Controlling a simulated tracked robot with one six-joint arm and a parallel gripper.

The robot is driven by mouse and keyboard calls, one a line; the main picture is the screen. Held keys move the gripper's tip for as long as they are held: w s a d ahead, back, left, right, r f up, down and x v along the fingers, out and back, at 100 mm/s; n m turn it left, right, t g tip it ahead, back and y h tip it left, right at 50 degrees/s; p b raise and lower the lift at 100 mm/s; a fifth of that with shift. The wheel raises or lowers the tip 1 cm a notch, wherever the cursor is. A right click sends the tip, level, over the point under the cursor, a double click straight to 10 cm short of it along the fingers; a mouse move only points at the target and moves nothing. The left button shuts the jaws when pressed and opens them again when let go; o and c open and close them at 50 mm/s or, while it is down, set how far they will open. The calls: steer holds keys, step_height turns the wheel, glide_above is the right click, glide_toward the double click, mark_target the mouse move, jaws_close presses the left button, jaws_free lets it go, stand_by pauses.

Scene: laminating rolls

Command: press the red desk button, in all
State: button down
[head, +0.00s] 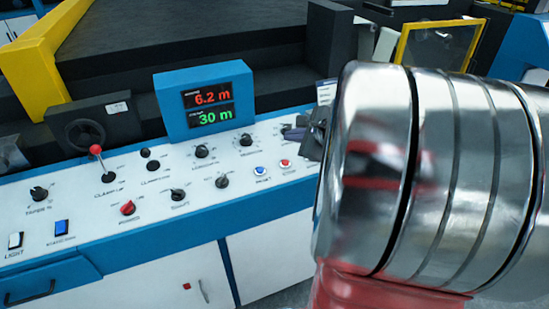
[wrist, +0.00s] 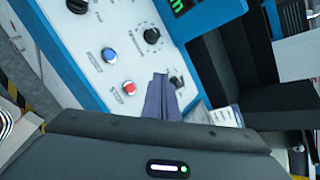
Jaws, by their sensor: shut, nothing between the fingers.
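The red desk button (head: 285,163) is a small round red cap in a pale ring on the white sloped desk (head: 95,222), at its right end. It also shows in the wrist view (wrist: 129,87), with "STOP" printed beside it. My gripper (head: 288,131) is shut and empty. In the head view its dark fingers appear just beyond and above the red button, partly hidden by my arm. In the wrist view the fingertips (wrist: 160,76) lie to the right of the button, apart from it in the picture. Their height above the desk is unclear.
A blue button (head: 260,170) sits just left of the red one. Several black knobs, a red knob (head: 127,208) and a red-topped lever (head: 96,150) stand on the desk. A blue display box (head: 205,98) reads 6.2 m and 30 m. Dark machinery rises behind.

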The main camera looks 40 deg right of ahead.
steer(key=shift+w+d+f, duration=0.1)
steer(key=shift+w+f, duration=0.15)
steer(key=shift+f, duration=1.1)
steer(key=shift+w+d+f, duration=0.1)
steer(key=shift+w+f, duration=0.1)
steer(key=shift+f, duration=1.15)
steer(key=shift+w+f, duration=0.25)
steer(key=shift+f, duration=1.8)
steer(key=shift+r, duration=0.1)
steer(key=shift+s+r, duration=0.1)
steer(key=shift+r, duration=0.6)
steer(key=r, duration=0.3)
steer(key=s+r, duration=0.1)
steer(key=r, duration=0.1)
steer(key=shift+a, duration=0.1)
stand_by(0.4)
